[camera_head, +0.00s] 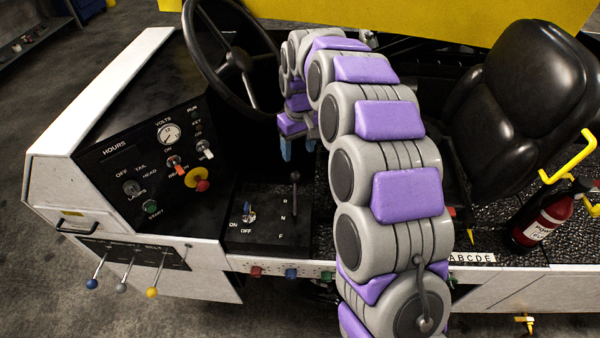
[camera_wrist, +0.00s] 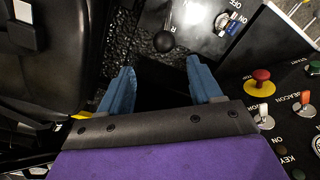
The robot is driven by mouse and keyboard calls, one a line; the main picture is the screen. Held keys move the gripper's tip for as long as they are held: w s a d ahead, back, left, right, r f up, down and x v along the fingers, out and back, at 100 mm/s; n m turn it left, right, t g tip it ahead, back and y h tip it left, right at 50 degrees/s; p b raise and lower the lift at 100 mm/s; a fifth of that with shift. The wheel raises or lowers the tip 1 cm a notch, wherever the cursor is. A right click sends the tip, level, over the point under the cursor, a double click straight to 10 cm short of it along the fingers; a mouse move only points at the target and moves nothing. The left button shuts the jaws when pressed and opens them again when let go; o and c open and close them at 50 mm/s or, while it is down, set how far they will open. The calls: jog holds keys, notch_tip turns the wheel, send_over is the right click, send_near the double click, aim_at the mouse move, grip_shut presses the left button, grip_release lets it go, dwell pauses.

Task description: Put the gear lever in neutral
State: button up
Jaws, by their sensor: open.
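The gear lever (camera_head: 295,178) is a thin dark stalk with a round black knob, standing on the black console panel marked R, N and F. In the head view its knob shows above the R mark; which mark its slot position matches is hard to tell. In the wrist view the knob (camera_wrist: 164,41) lies just beyond the fingertips, between their lines, with an R beside it. My gripper (camera_head: 298,148) has blue fingers and hangs above and behind the lever in the head view. In the wrist view my gripper (camera_wrist: 160,67) is open and empty, not touching the knob.
An ON/OFF switch (camera_head: 249,212) sits left of the lever. The dashboard (camera_head: 150,165) holds a red button on yellow (camera_head: 197,179) and toggles. The steering wheel (camera_head: 236,62) stands close left of my arm. The seat (camera_head: 525,90) and fire extinguisher (camera_head: 541,217) are at right.

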aim_at(295, 172)
jog(key=a+f, duration=0.1)
jog(key=f, duration=0.1)
jog(key=a+f, duration=0.1)
jog(key=f, duration=0.2)
jog(key=shift+s+a+f+b, duration=0.25)
jog(key=shift+a+f+b, duration=0.1)
jog(key=shift+a+b, duration=0.05)
jog(key=d+f, duration=0.1)
jog(key=f, duration=0.1)
jog(key=d+f, duration=0.2)
jog(key=shift+b, duration=0.35)
jog(key=shift+a+f, duration=0.2)
jog(key=shift+a, duration=1.05)
jog(key=shift+c, duration=0.4)
jog(key=shift+d, duration=0.1)
jog(key=shift+c, duration=0.7)
jog(key=shift+d+r, duration=0.15)
jog(key=shift+d, duration=0.6)
jog(key=c, duration=0.5)
jog(key=shift+a, duration=0.25)
grip_shut()
